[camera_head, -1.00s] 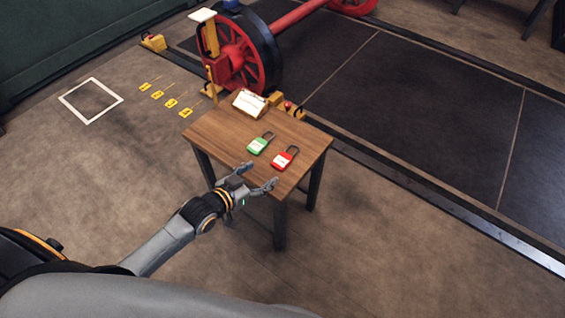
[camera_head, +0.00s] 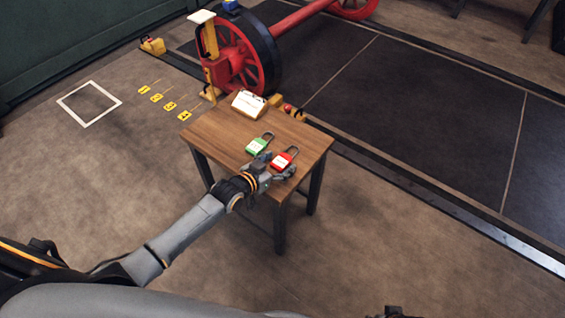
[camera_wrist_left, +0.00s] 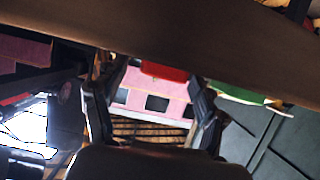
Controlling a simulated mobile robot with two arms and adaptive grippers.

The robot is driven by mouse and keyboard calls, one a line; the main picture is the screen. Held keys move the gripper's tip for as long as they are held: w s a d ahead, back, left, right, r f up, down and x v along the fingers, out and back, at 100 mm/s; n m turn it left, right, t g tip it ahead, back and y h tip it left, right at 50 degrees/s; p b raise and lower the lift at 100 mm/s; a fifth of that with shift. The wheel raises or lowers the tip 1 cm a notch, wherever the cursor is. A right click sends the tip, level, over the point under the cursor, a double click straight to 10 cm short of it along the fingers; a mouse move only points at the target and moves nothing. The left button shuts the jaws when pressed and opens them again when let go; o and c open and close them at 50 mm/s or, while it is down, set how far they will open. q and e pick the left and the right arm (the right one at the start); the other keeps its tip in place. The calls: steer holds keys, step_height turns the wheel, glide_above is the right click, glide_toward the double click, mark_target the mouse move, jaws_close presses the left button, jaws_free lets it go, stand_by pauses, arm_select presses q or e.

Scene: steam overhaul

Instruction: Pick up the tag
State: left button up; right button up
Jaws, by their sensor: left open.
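A red padlock-shaped tag (camera_head: 281,161) with a white label and dark shackle lies near the right front of the small wooden table (camera_head: 222,136). A similar green one (camera_head: 256,146) lies to its left. My left gripper (camera_head: 279,168) is open at the table's front edge, its fingers beside the red tag in the head view. I cannot tell whether they touch it. In the left wrist view, the red tag (camera_wrist_left: 165,70) shows partly between the spread fingers (camera_wrist_left: 155,92), and the green one (camera_wrist_left: 240,93) is to the right.
A white card or clipboard (camera_head: 249,104) sits at the table's back edge. Behind it stand a red wheel (camera_head: 236,58) and a yellow post with a white top (camera_head: 201,17). Numbered yellow markers (camera_head: 157,97) and a white square outline (camera_head: 62,103) lie on the floor.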

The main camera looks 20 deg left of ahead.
arm_select(q)
steer(key=shift+w, duration=0.1)
steer(key=c, duration=1.1)
steer(key=shift+c, duration=0.2)
steer(key=shift+r, duration=0.1)
